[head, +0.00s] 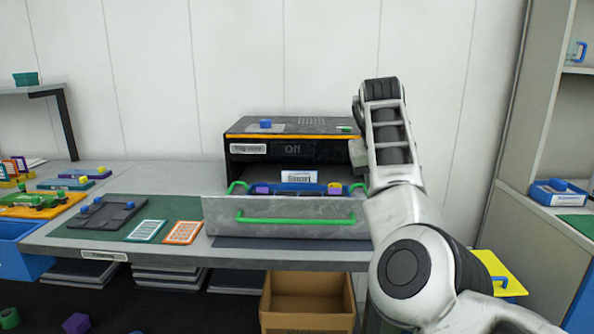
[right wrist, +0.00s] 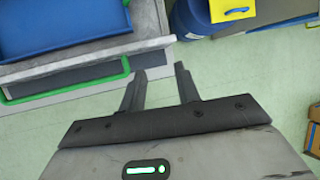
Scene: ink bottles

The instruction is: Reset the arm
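My right arm rises at the right of the head view, in front of the right end of a dark cabinet (head: 250,168). My right gripper (right wrist: 160,85) shows in the right wrist view with its two dark fingers apart and nothing between them. The grey drawer (head: 285,207) of the cabinet is pulled out, with a green handle (head: 295,219) on its front. In the right wrist view the drawer's edge (right wrist: 90,72) and green handle (right wrist: 65,84) lie left of the fingers, apart from them. My left gripper is not in view.
The drawer holds a blue tray (head: 300,188). A dark tray (head: 105,215) and cards lie on the table left of the drawer. An open cardboard box (head: 307,311) stands below. A shelf unit (head: 530,160) is at the right. Green floor (right wrist: 35,140) is clear under the gripper.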

